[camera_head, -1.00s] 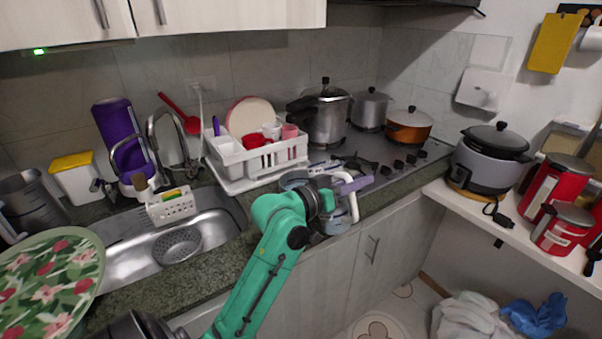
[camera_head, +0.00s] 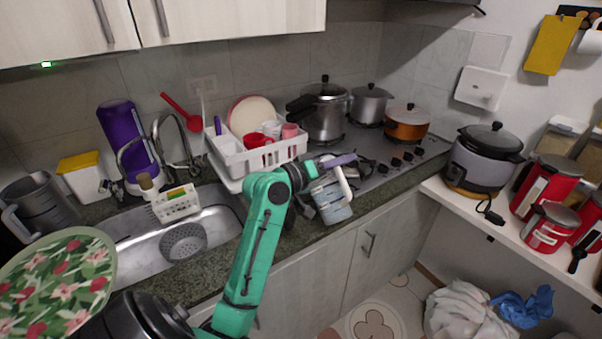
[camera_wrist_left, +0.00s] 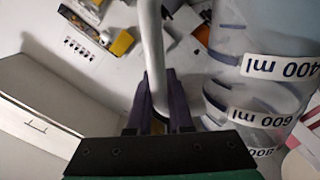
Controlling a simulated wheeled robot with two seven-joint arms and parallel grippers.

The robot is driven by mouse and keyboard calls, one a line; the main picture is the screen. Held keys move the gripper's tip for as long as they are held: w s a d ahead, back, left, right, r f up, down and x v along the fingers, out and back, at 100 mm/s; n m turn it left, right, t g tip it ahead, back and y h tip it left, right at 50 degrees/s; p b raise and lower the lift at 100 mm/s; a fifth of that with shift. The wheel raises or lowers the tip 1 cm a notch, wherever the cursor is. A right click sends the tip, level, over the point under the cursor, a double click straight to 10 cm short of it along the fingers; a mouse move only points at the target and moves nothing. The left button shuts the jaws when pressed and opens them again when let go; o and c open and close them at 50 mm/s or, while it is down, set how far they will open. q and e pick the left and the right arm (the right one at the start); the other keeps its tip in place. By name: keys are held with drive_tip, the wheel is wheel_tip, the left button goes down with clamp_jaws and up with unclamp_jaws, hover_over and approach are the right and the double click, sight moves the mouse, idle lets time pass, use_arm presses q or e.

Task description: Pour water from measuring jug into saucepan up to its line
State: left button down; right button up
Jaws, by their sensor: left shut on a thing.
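My left gripper (camera_head: 340,161) is shut on the white handle of the measuring jug (camera_head: 333,204). The jug is clear with a bluish tint and hangs in front of the counter edge, slightly tilted in the head view. In the left wrist view the handle runs between the fingers of the gripper (camera_wrist_left: 158,98). The jug (camera_wrist_left: 262,100) is to its right, with upside-down 400 ml and 600 ml labels. The water level cannot be told. No open saucepan shows clearly; an orange lidded pot (camera_head: 407,125) stands on the hob. My right gripper is not in view.
A white dish rack (camera_head: 232,163) is behind my arm, left of the jug. The sink (camera_head: 138,240) is to the left. A rice cooker (camera_head: 483,160) is on the right shelf.

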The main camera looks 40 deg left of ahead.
use_arm(q)
drive_tip(key=shift+w+a+r+n+p, duration=0.1)
drive_tip(key=shift+a+r+n+p, duration=0.25)
drive_tip(key=shift+r+p, duration=0.15)
drive_tip(key=shift+w+a+r+n+p, duration=0.1)
drive_tip(key=shift+a+r+n+p, duration=0.1)
drive_tip(key=shift+r+n+p, duration=0.3)
idle(0.9)
drive_tip(key=shift+w+a+r+n+p, duration=0.25)
drive_tip(key=shift+a+r+n+p, duration=0.6)
drive_tip(key=shift+p, duration=0.7)
idle(4.5)
